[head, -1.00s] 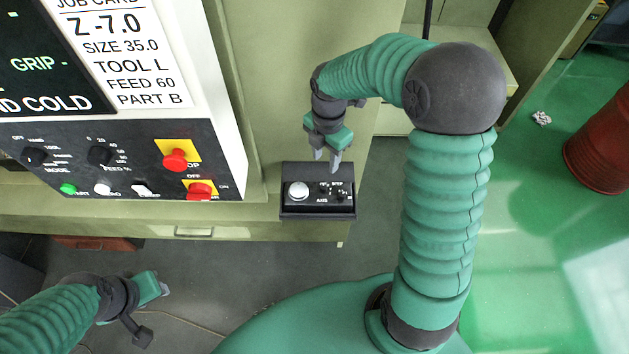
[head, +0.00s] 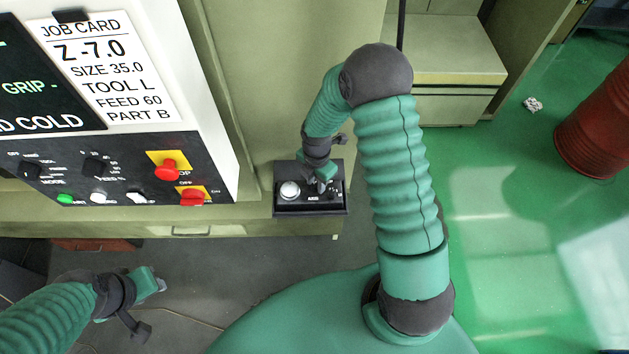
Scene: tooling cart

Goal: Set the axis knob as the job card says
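The job card (head: 103,65) at the upper left reads Z -7.0, SIZE 35.0, TOOL L, FEED 60, PART B. A small black control box (head: 284,209) sits on the ledge near the middle, with a round white dial (head: 290,190) and an AXIS label. My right gripper (head: 322,186) is down at the box, just right of the white dial, above the AXIS label. It hides the axis knob, so the knob's setting and any grip on it cannot be seen. My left gripper (head: 160,285) is at the lower left, away from the box; its finger gap is unclear.
The large control panel (head: 120,147) left of the box has a MODE knob (head: 31,170), a FEED knob (head: 95,167) and red buttons on yellow plates. A red barrel (head: 597,125) stands on the green floor at right.

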